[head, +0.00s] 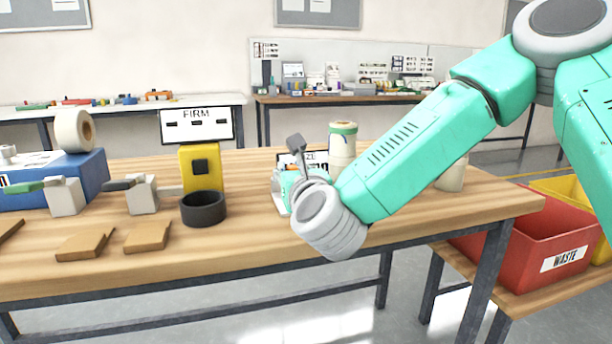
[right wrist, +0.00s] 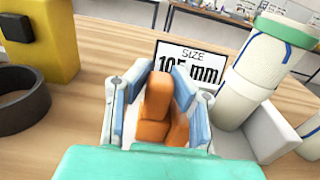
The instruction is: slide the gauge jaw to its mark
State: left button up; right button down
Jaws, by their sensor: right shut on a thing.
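My right gripper (right wrist: 160,90) is shut on an orange block (right wrist: 157,100), which looks like the gauge jaw; its fingers with pale blue pads stand on both sides of it. The rest of the gauge and its mark cannot be made out beneath the gripper. A white card (right wrist: 190,60) reading "SIZE 105 mm" stands just behind the jaw, partly covered by the fingers. In the head view my right gripper (head: 284,186) is low over the table, mostly hidden by my wrist, and the card (head: 318,158) shows only in part. My left gripper is out of view.
White rolls (right wrist: 262,60) stand close to the right of the gripper. A yellow device (head: 202,168) with a dark ring (head: 203,208) and a "FIRM" sign (head: 196,125) stand to the left. A red waste bin (head: 525,245) is beyond the table's right end. The front middle tabletop is clear.

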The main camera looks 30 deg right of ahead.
jog(key=shift+a, duration=0.2)
jog(key=c, duration=1.4)
grip_release()
jog(key=shift+o, duration=0.2)
jog(key=shift+a+r, duration=0.1)
jog(key=shift+a, duration=0.05)
jog(key=shift+s, duration=0.1)
jog(key=v, duration=0.6)
jog(key=shift+s, duration=0.35)
jog(key=shift+s+a, duration=0.2)
jog(key=shift+s, duration=0.1)
